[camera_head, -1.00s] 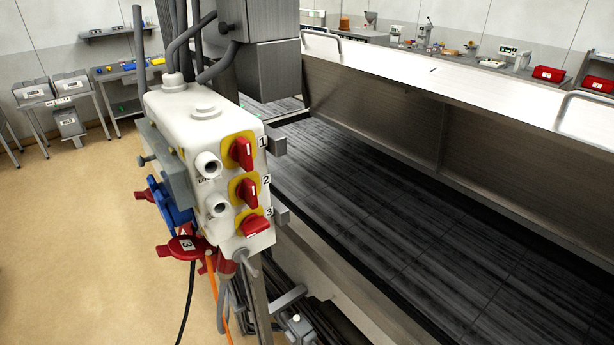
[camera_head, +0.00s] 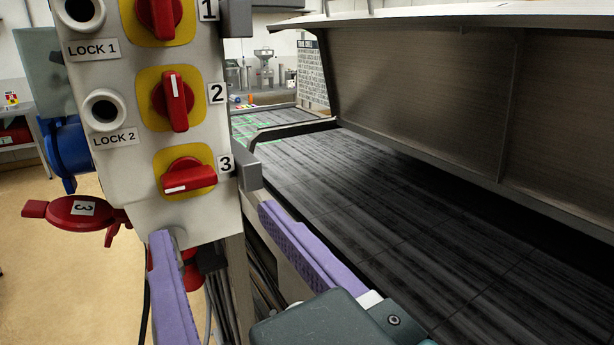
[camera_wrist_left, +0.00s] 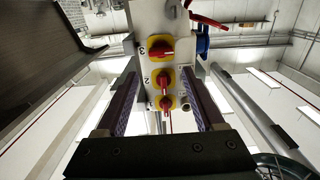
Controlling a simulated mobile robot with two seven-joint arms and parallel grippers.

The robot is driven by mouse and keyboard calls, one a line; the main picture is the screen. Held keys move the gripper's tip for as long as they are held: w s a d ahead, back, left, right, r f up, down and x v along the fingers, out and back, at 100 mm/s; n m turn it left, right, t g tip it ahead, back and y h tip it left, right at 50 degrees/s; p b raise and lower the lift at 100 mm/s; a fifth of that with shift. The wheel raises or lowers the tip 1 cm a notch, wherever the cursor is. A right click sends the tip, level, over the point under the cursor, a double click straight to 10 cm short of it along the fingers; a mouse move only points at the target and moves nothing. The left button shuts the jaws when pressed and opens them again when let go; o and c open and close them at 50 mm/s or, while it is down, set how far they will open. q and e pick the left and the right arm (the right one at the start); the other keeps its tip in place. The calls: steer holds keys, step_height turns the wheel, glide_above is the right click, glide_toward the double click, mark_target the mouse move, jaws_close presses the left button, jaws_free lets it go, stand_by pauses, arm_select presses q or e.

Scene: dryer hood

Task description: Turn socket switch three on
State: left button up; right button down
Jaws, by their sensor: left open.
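Socket switch three (camera_head: 188,178) is a red rotary knob on a yellow plate, low on the white switch box (camera_head: 150,215), beside the label 3. Its knob lies nearly level, with the white mark toward the left. Switch two (camera_head: 174,102) above it has an upright knob. Switch one (camera_head: 159,14) is cut by the top edge. My left gripper (camera_head: 214,225) is open, its purple fingers apart below switch three and nothing between them. In the left wrist view the box appears upside down, with switch three (camera_wrist_left: 160,48) uppermost beyond the fingers.
Two round lock sockets (camera_head: 104,110) sit left of the knobs. A red socket cover (camera_head: 80,211) and a blue socket (camera_head: 68,150) stick out at the left. A grey bracket (camera_head: 249,177) juts out right of switch three. The dark conveyor (camera_head: 400,210) and metal hood (camera_head: 430,90) fill the right.

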mark_target(191, 180)
arm_select(q)
steer(key=p+x, duration=0.2)
steer(key=x, duration=0.6)
steer(key=shift+a, duration=0.25)
steer(key=shift+w+a, duration=0.2)
steer(key=shift+w, duration=0.25)
steer(key=shift+c, duration=0.2)
steer(key=c, duration=1)
